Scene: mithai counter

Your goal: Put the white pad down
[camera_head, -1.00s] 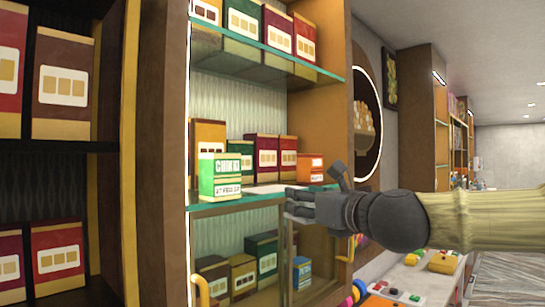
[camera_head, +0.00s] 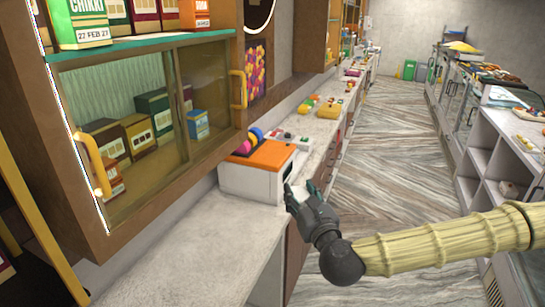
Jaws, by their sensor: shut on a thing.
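My gripper (camera_head: 301,189) is at the centre right, over the aisle edge of the pale counter. Its dark fingers point up and to the left, close to the white box-shaped machine with the orange top. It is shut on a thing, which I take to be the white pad.
The pale counter (camera_head: 180,243) has bare room at the lower left. The white machine (camera_head: 250,180) stands on it. A glass-fronted cabinet (camera_head: 150,115) overhangs the left side. Yellow items (camera_head: 330,109) lie further along. The striped floor (camera_head: 385,160) is clear.

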